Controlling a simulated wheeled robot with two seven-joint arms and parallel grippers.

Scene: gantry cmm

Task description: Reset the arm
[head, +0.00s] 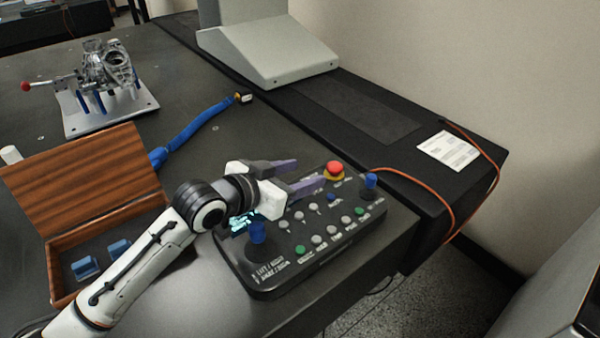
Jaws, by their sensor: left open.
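My left gripper (304,175) is open and empty. Its two fingers hang above the back part of a black control box (340,253), pointing right toward a red emergency button (334,168) on a yellow base. The box lies at the table's front right corner. It carries several white, green and blue buttons, a blue-capped joystick (258,233) at its left end and a second blue-capped joystick (370,182) at its right end. My left wrist hides part of the box's upper left. I cannot tell whether the fingers touch the box. My right gripper is out of view.
An open wooden case (75,192) with blue pieces stands left of my forearm. An orange cable (452,222) runs over the black ledge (470,183) at right.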

